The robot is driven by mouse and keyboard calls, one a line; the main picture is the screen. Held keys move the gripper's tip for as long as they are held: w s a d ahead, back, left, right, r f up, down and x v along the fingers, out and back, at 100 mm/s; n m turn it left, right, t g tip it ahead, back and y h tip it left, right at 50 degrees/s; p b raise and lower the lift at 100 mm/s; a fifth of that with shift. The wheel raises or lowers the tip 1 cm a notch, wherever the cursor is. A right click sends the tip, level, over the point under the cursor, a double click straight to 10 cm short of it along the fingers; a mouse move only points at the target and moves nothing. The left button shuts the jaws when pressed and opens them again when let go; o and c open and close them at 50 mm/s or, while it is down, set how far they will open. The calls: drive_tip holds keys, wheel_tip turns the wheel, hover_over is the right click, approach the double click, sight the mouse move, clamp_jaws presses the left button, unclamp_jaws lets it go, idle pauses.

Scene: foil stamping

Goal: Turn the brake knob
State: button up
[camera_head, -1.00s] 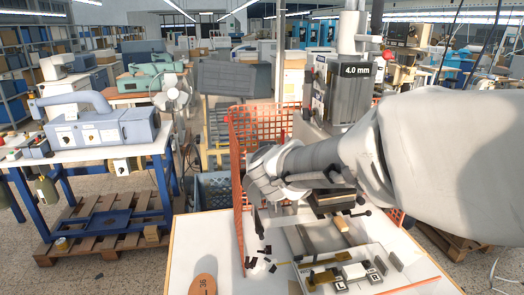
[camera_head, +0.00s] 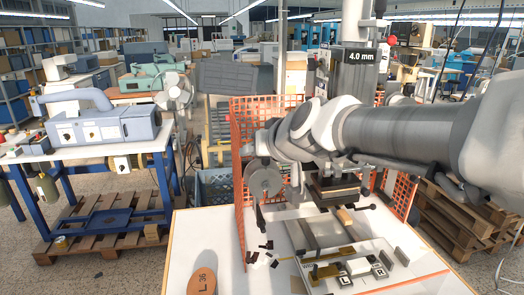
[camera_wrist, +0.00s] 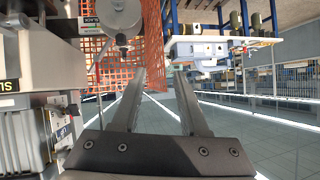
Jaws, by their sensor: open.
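A grey round reel disc (camera_head: 264,179) hangs on the left side of the foil stamping press, below my wrist in the head view. In the wrist view the disc (camera_wrist: 118,14) is at the top, left of the fingers, with a small grey round knob (camera_wrist: 122,40) at its edge. This may be the brake knob; I cannot be sure. My gripper (camera_wrist: 160,72) is open, its two fingers apart with nothing between them. It is apart from the disc and knob in the picture. My wrist and arm hide the fingers in the head view.
The press column (camera_head: 352,100) stands close behind my arm. An orange mesh guard (camera_head: 240,135) stands behind and left of the press. The white table (camera_head: 235,235) carries a wooden oval tag (camera_head: 202,282), small black pieces and a fixture. A blue-framed bench (camera_head: 60,155) is at left.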

drive_tip(key=w+d+r+m+g+h+b, duration=0.2)
drive_tip(key=w+r+h+b, duration=0.25)
drive_tip(key=w+b, duration=0.4)
drive_tip(key=x, duration=0.5)
drive_tip(key=p+x, duration=0.1)
drive_tip(key=x, duration=1.1)
drive_tip(key=shift+w+a+r, duration=0.3)
drive_tip(key=shift+w+r, duration=0.05)
drive_tip(key=shift+w, duration=0.1)
clamp_jaws()
